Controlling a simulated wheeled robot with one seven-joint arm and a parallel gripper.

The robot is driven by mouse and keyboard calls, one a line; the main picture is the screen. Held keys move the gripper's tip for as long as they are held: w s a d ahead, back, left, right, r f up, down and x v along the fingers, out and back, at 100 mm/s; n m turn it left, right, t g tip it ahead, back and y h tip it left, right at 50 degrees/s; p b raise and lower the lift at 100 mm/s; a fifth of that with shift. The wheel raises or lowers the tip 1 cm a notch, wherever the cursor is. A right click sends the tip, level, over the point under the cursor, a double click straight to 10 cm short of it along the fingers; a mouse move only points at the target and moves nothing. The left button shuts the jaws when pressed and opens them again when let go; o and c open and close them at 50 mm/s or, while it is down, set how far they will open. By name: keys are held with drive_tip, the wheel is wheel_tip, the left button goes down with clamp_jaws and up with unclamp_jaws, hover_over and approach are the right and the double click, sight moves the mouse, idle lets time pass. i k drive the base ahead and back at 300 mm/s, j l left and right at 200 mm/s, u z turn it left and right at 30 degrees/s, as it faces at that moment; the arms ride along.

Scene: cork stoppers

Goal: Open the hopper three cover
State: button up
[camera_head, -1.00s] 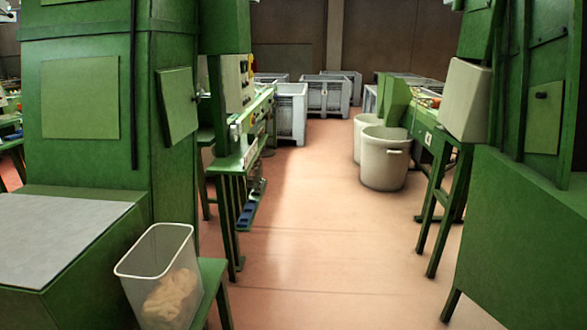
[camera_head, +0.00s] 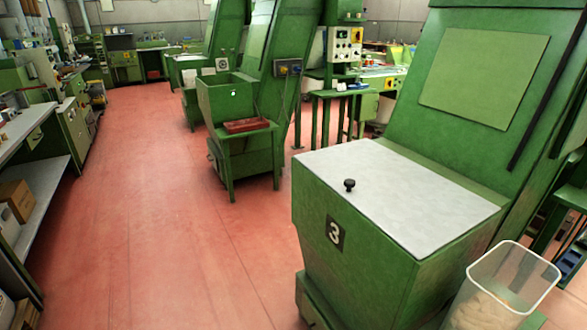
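The hopper three (camera_head: 350,250) is a green box at the front right, with a dark plate bearing a white "3" on its front face. Its cover (camera_head: 410,195) is a flat light-grey panel lying shut on top. A small black knob (camera_head: 349,185) stands on the cover near its left front edge. The inside of the hopper is hidden under the cover. My gripper is not in view.
A clear bin (camera_head: 505,280) with pale contents stands right of the hopper. A tall green machine (camera_head: 490,90) rises behind it. Another green hopper (camera_head: 225,98) stands farther back. Workbenches (camera_head: 30,150) line the left. The red floor (camera_head: 160,220) between is clear.

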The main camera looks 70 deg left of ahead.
sight(423, 211)
drive_tip(key=u, duration=1.75)
